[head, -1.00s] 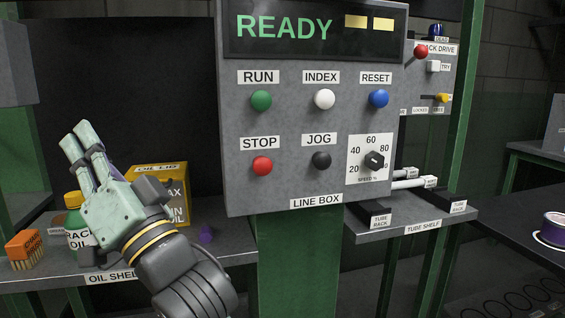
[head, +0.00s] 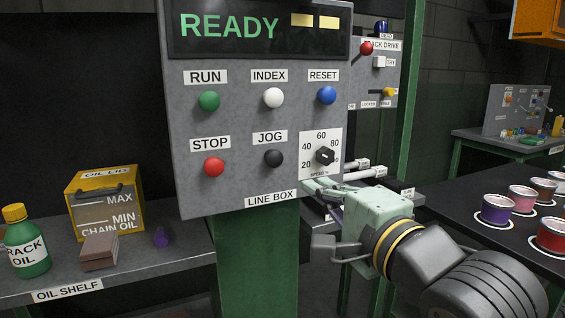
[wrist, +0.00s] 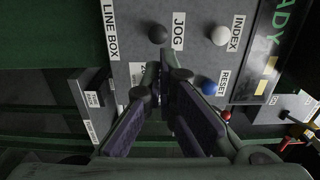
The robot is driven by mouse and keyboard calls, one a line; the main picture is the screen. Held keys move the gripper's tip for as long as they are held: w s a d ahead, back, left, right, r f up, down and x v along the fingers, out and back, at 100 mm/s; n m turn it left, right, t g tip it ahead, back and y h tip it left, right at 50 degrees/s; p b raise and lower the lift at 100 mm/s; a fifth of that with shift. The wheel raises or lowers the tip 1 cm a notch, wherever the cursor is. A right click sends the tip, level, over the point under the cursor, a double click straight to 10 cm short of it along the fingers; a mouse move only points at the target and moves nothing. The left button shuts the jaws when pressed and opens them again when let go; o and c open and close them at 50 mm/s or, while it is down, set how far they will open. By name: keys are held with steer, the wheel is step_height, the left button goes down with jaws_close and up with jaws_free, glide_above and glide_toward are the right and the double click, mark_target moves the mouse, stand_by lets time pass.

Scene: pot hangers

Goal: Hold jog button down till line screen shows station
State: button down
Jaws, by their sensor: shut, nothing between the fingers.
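The black JOG button (head: 274,158) is on the front of the grey line box (head: 232,205), below the white INDEX button. It stands out from the panel, and nothing touches it. The line screen (head: 255,28) reads READY in green beside two yellow bars. My gripper (head: 312,186) is below the speed dial at the box's lower right, its fingers pointing left. In the wrist view my gripper (wrist: 164,72) has its fingertips together and empty, with the JOG button (wrist: 158,34) just beyond and apart from them.
The red STOP button (head: 214,167) and the speed dial (head: 325,156) flank JOG. RUN, INDEX and RESET sit above. The oil shelf (head: 130,275) at left holds a bottle and an oil box. Several paint-like cups stand on the right table.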

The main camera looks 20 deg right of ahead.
mark_target(276, 159)
stand_by(0.3)
steer(key=w+p, duration=0.2)
steer(key=w, duration=1.2)
